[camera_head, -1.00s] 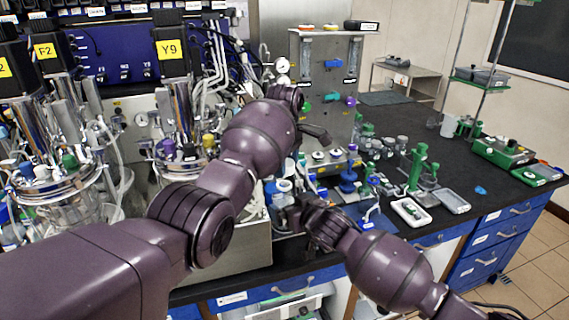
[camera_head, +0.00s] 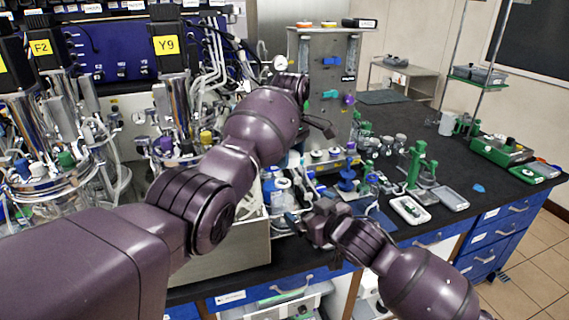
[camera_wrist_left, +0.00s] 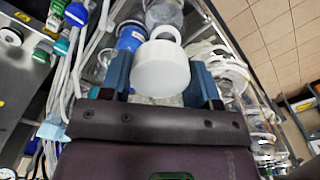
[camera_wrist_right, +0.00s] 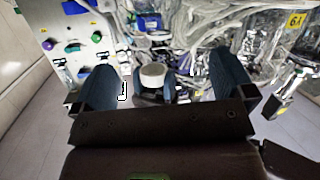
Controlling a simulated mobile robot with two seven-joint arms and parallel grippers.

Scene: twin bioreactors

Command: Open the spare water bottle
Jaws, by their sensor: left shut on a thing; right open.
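A white round cap (camera_wrist_left: 160,70) on a clear bottle sits between the two blue-padded fingers of my left gripper (camera_wrist_left: 162,88) in the left wrist view. My left gripper is shut on this bottle; the arm and fingers hide much of its body. In the head view my left gripper (camera_head: 312,118) is the higher one, and the bottle cannot be made out there. My right gripper (camera_head: 305,222) is lower, over the bench's front edge. It is open and empty. In the right wrist view the white cap (camera_wrist_right: 153,74) shows beyond and between its spread fingers, apart from them.
Glass reactor vessels with tubing (camera_head: 55,190) fill the left. A metal panel with coloured knobs (camera_head: 328,85) stands behind my left gripper. A green stand (camera_head: 417,170) and a white tray (camera_head: 409,210) are to the right. The black bench top (camera_head: 480,215) has free room at right.

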